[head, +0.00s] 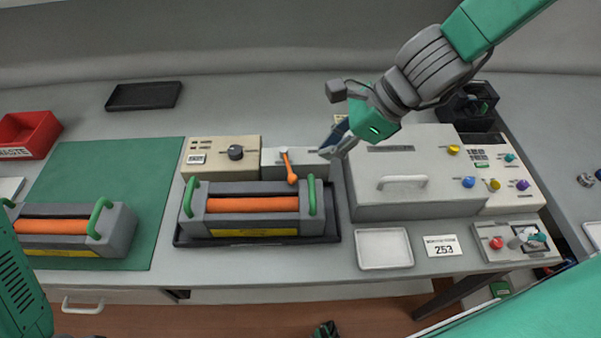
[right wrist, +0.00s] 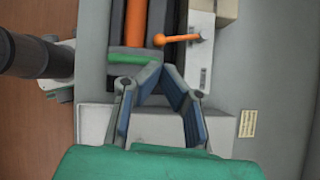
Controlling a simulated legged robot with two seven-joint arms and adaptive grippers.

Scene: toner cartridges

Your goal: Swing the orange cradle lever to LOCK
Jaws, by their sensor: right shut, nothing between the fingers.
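The orange lever (head: 289,166) is mounted on a small pale box (head: 318,160) behind the cradle. Its knob end points toward the front, slightly right, in the head view. It also shows in the right wrist view (right wrist: 180,38). No LOCK mark is readable. The dark cradle tray (head: 330,238) holds a grey cartridge (head: 255,190) with an orange roller and green handles. My right gripper (head: 327,152) is shut and empty, above the right end of the box, right of the lever and apart from it. Its fingers (right wrist: 155,75) also show in the right wrist view. My left gripper is not seen.
A beige box with a knob (head: 222,153) stands left of the lever. A large grey lidded unit (head: 400,168) stands right. A second cartridge (head: 118,225) lies on the green mat (head: 150,170). A white tray (head: 384,249) sits in front right.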

